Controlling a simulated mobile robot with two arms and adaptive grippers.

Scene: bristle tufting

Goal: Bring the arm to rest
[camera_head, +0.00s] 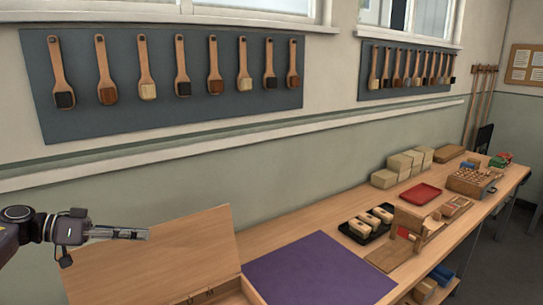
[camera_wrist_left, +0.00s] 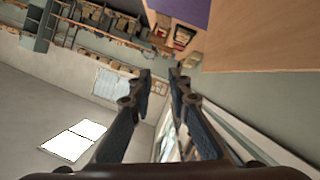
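My left gripper (camera_head: 147,234) comes in from the left edge in the head view, level and pointing right, in the air in front of the wall and near the raised wooden lid (camera_head: 160,255). In the left wrist view, the two fingers of my left gripper (camera_wrist_left: 160,76) stand apart with nothing between them. The room shows sideways behind them. My right gripper is in neither view.
A workbench (camera_head: 262,238) runs along the wall to the right. It bears a purple mat (camera_head: 318,268), a black tray (camera_head: 349,234) with blocks, a red tray (camera_head: 419,194) and stacked blocks (camera_head: 399,163). Brushes hang on a dark board (camera_head: 200,105) above. Air right of the gripper is free.

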